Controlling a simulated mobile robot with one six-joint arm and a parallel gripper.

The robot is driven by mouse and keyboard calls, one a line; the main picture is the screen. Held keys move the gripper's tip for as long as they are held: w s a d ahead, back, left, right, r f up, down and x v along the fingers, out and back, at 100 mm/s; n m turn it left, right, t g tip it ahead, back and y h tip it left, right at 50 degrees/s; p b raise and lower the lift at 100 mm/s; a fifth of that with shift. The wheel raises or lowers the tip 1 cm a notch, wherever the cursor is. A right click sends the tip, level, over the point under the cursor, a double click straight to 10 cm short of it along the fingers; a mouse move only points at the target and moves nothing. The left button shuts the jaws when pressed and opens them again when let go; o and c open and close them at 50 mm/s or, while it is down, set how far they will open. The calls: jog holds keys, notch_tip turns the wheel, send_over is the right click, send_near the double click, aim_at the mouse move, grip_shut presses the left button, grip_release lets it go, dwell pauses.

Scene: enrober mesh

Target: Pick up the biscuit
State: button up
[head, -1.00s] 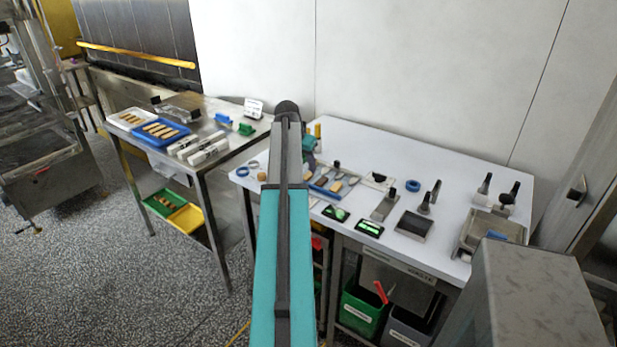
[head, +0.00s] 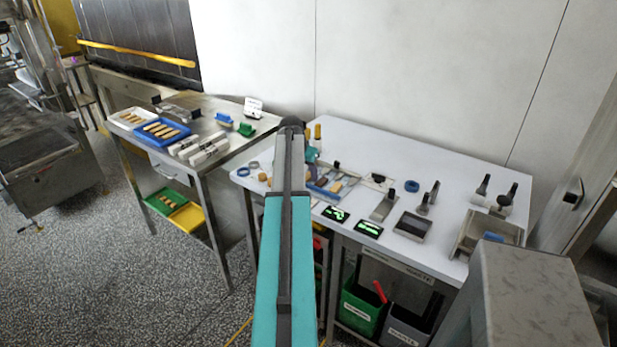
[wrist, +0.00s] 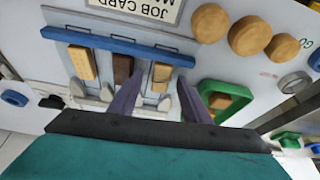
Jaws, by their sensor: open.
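In the wrist view a light tan bar-shaped biscuit (wrist: 161,73) lies against a blue bar (wrist: 118,45), between the tips of my open gripper (wrist: 163,78). The two grey-purple fingers straddle it, with no contact clearly visible. To its left a dark brown bar (wrist: 123,69) and another tan bar (wrist: 82,63) lie by the blue bar. A further tan bar (wrist: 220,100) sits in a green holder (wrist: 203,90), partly behind the right finger. In the head view my arm partly hides this spot, and the gripper is hard to make out there.
Several round tan discs (wrist: 250,35) and a job card (wrist: 140,8) lie near the blue bar. On the white table (head: 440,165) are scales, black-handled tools and trays to the right. The steel table (head: 215,120) at left holds a blue tray (head: 183,136) of bars.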

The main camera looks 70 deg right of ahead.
aim_at(309, 174)
dwell(0.3)
jog(key=c, duration=0.9)
jog(key=shift+r, duration=0.15)
jog(key=shift+r+b, duration=0.75)
jog(key=shift+r, duration=0.75)
jog(key=s+a+b, duration=0.1)
jog(key=a, duration=0.3)
jog(key=s+a+r+b, duration=0.1)
jog(key=a, duration=0.4)
jog(key=s+a+b, duration=0.1)
jog(key=a, duration=0.3)
jog(key=shift+s+a+r, duration=0.15)
jog(key=shift+s+a, duration=0.2)
jog(key=shift+s, duration=0.05)
jog(key=shift+s+a+r, duration=0.1)
jog(key=shift+a, duration=0.35)
jog(key=shift+s+a+r, duration=0.1)
jog(key=shift+a, duration=0.35)
